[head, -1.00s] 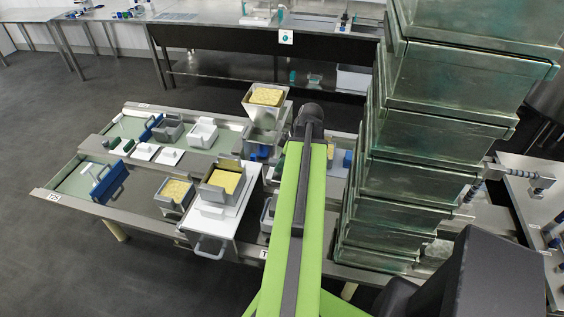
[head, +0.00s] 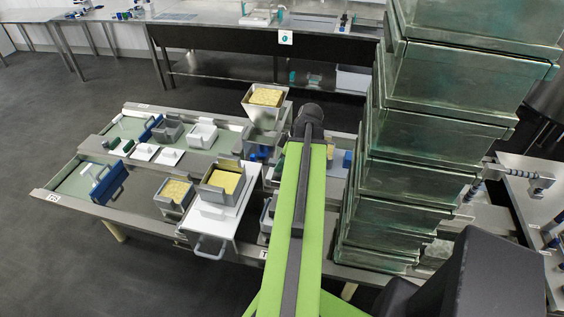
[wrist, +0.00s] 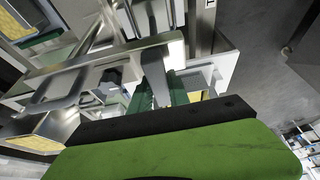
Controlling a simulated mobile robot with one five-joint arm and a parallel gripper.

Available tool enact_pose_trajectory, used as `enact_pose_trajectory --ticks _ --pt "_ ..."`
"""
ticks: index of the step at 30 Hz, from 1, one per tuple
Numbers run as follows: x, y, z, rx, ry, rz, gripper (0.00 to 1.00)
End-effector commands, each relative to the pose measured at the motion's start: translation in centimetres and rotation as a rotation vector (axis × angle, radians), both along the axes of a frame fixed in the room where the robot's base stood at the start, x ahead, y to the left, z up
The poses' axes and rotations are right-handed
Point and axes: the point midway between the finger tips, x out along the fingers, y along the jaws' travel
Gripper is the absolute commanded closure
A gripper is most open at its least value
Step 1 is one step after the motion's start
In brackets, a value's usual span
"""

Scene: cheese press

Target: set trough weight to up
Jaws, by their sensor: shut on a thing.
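In the head view my green arm reaches over the press bench, and its far end (head: 308,120) hides my gripper and what lies below it. I cannot tell which part that bar belongs to. I cannot pick out the trough weight for certain. The near trough (head: 130,205) and far trough (head: 228,124) run leftward from under the arm.
Cheese-filled moulds (head: 175,190) stand in the near trough, beside a white stand (head: 222,222). A metal hopper (head: 267,115) with cheese is behind. Open floor (head: 60,270) lies to the left.

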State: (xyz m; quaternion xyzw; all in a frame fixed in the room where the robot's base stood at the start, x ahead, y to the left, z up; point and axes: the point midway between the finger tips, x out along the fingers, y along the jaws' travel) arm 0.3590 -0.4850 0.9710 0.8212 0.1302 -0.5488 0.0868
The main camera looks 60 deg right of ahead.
Motion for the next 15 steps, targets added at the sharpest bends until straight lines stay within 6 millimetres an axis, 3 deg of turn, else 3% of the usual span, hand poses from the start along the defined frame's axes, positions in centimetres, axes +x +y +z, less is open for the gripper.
enact_pose_trajectory --ticks 15 --pt "0.11 -0.14 0.64 -0.004 -0.002 -0.001 1.0"
